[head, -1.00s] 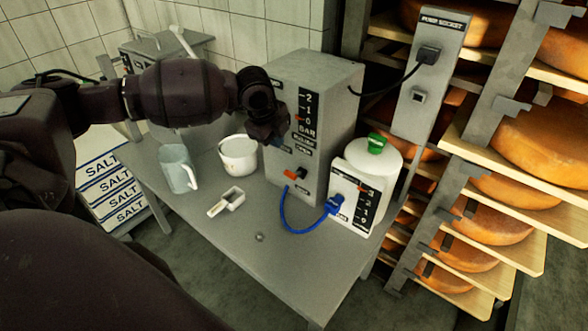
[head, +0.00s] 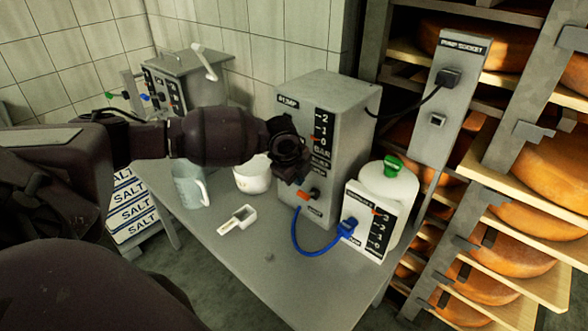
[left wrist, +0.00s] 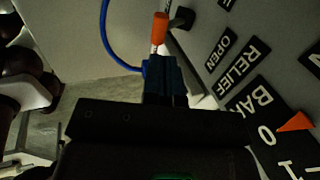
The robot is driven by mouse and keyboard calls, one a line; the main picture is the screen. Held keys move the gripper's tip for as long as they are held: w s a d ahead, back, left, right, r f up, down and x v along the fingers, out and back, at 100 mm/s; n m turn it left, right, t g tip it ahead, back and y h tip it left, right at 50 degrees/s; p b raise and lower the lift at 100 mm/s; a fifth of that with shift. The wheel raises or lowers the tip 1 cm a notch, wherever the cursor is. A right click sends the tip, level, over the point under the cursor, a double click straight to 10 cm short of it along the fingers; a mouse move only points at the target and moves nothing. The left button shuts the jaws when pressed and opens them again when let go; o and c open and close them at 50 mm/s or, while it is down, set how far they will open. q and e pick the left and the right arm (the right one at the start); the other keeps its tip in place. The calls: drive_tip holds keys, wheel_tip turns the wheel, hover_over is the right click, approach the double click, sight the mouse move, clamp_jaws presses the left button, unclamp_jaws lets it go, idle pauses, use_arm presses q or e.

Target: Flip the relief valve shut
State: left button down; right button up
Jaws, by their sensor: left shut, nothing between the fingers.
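The relief valve's orange-tipped lever (head: 303,195) is low on the front of the grey pump box (head: 345,115). In the left wrist view the orange grip (left wrist: 160,28) sits on a short metal stem beside a dark knob, near the RELIEF (left wrist: 237,70) and OPEN labels. My left gripper (head: 299,178) is shut and empty, just above the lever in the head view. In the left wrist view its fingertips (left wrist: 165,68) are close to the stem; whether they touch it I cannot tell. My right gripper is not in view.
A blue hose (head: 296,238) runs from the pump box to a white canister (head: 388,190) with a green cap. Cheese shelves are at right.

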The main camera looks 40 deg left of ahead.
sight(302, 193)
use_arm(q)
drive_tip(key=x, duration=0.4)
drive_tip(key=shift+f, duration=0.15)
drive_tip(key=shift+w+f+b, duration=0.25)
drive_tip(key=shift+f+b, duration=0.1)
drive_tip(key=shift+f, duration=0.3)
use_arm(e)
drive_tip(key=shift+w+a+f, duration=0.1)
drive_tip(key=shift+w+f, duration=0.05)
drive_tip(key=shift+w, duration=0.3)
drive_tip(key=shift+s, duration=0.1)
